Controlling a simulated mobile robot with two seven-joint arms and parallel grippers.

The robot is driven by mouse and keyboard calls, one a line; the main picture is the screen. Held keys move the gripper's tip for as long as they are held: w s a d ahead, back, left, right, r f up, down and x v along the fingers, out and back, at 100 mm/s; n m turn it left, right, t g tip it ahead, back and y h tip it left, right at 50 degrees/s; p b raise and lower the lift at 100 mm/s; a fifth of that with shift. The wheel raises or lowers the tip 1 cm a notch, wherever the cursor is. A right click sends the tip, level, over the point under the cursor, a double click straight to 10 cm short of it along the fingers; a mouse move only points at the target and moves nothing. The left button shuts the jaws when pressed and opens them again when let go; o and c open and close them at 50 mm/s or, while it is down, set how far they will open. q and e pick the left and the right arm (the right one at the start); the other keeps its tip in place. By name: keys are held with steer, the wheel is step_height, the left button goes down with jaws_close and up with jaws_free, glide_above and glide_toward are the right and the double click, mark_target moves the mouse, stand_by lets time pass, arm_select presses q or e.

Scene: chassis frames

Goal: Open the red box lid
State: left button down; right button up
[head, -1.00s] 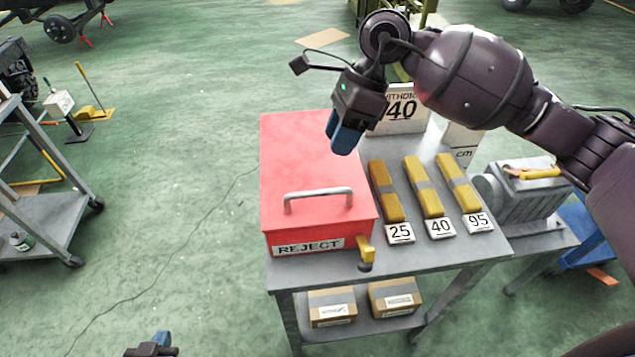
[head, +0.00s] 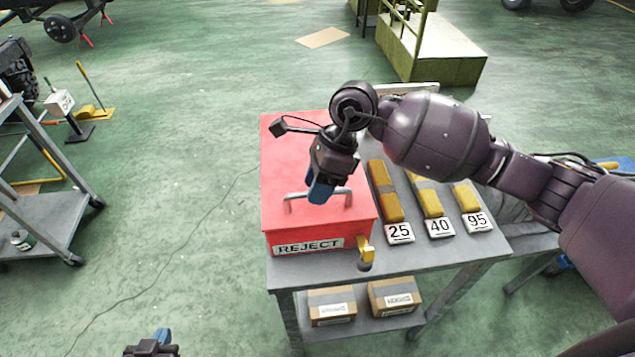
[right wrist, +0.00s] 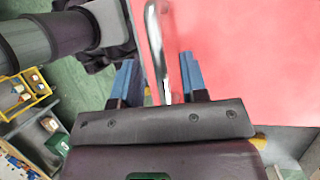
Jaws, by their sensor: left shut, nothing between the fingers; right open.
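The red box (head: 275,190), labelled REJECT, stands shut on the grey table with a metal handle (head: 296,200) on its lid. A yellow latch (head: 366,252) shows at its front right corner. My right gripper (head: 320,190) is over the lid at the handle, with blue fingers pointing down. In the right wrist view, the open fingers (right wrist: 158,82) lie on either side of the handle bar (right wrist: 157,45); contact cannot be told. My left gripper (head: 163,340) shows only partly at the bottom edge, shut and empty, well away from the box.
Several yellow bars (head: 385,190) lie right of the box behind cards 25, 40 and 95. Cardboard boxes (head: 332,307) sit on the lower shelf of the table (head: 450,262). A grey cart (head: 45,225) stands at left. The floor between is clear except for a thin cable.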

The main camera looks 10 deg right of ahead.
steer(key=shift+c, duration=0.3)
jaws_close()
